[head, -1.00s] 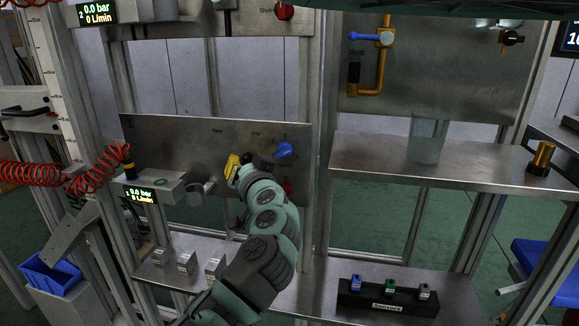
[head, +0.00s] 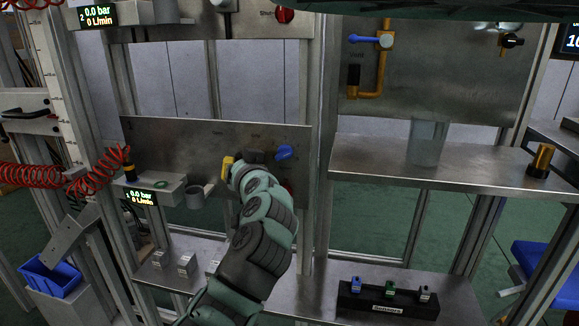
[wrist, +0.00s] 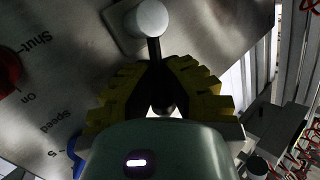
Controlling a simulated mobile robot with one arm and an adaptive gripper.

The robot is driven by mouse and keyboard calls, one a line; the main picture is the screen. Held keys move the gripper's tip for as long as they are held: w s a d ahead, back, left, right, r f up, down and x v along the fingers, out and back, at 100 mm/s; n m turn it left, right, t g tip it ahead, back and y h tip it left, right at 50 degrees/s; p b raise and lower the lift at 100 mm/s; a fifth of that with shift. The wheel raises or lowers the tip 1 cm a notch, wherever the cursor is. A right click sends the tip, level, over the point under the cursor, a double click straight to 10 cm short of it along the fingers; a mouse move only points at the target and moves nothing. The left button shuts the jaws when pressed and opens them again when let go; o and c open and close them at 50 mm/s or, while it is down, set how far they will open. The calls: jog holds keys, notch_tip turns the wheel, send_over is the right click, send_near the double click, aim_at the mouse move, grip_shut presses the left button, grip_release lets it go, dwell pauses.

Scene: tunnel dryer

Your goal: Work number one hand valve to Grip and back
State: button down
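The lower metal panel (head: 165,140) carries the hand valve my gripper is at. In the wrist view the valve has a pale round hub (wrist: 152,18) and a thin dark lever (wrist: 154,48). My gripper (wrist: 158,68) has its yellow fingers on both sides of this lever, with the fingertips closed in against it. The lever's end shows between the fingers. In the head view my gripper (head: 234,165) is in front of the panel, and my arm hides most of the valve. The panel's small lettering is too blurred to read there.
A blue handle (head: 284,151) sits just right of my gripper on the panel. A red knob (wrist: 8,78) shows at the left in the wrist view. A grey cup (head: 195,196) is left of my gripper. A sensor block (head: 383,298) stands on the lower shelf.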

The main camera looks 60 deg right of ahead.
jog(key=shift+w+a+r+n+g+y, duration=0.1)
jog(key=shift+w+a+n+g+y, duration=0.05)
jog(key=shift+w+n+g, duration=0.3)
jog(key=shift+w+a+r+n+g+y, duration=0.15)
jog(key=shift+w+n+g, duration=0.1)
jog(key=shift+n+g, duration=0.25)
jog(key=shift+w+a+f+n+g+p, duration=0.15)
jog(key=shift+w+n+g+p, duration=0.25)
jog(key=shift+n+g, duration=0.25)
jog(key=shift+w+a+f+n+g+p, duration=0.2)
jog(key=shift+w+n+g+p, duration=0.35)
jog(key=shift+g, duration=0.25)
jog(key=shift+w+a+f+n+g+p, duration=0.15)
jog(key=shift+w+n+g+p, duration=0.15)
jog(key=shift+n+g, duration=0.4)
jog(key=c, duration=1.3)
grip_release()
jog(key=shift+c, duration=0.2)
jog(key=shift+s, duration=0.15)
